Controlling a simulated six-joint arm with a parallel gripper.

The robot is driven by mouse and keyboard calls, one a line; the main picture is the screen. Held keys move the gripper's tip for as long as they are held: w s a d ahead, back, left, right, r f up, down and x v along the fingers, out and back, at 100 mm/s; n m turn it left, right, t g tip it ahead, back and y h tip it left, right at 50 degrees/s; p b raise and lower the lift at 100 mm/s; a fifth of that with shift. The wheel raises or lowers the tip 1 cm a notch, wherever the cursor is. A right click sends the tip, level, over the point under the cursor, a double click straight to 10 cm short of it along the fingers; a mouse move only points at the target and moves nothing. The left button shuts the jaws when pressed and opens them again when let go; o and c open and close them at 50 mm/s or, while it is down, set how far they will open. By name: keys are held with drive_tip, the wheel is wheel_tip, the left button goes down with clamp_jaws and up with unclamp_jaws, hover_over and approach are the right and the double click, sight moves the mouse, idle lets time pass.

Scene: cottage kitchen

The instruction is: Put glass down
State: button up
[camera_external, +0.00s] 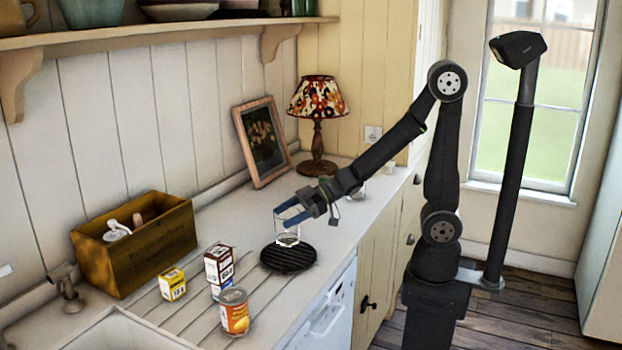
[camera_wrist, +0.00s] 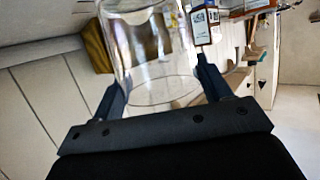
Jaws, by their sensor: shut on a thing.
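A clear glass (camera_external: 287,229) is between the fingers of my gripper (camera_external: 291,212), over the back left part of a round black trivet (camera_external: 288,257) on the counter. In the wrist view the glass (camera_wrist: 157,60) fills the space between the two fingers of my gripper (camera_wrist: 157,85), which are shut on its sides. The glass looks roughly upright in the external view. Its base appears close above the trivet, but I cannot tell whether they touch.
A can (camera_external: 235,313), a brown-and-white box (camera_external: 219,266) and a yellow box (camera_external: 172,284) stand in front of the trivet. A wooden crate (camera_external: 135,245) is at the left. A lamp (camera_external: 318,110) and picture frame (camera_external: 262,142) stand behind.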

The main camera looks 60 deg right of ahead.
sight(277, 234)
drive_tip(key=shift+f, duration=2.05)
drive_tip(key=shift+f, duration=0.1)
drive_tip(key=o, duration=1.5)
drive_tip(key=v, duration=1.2)
drive_tip(key=shift+a, duration=0.1)
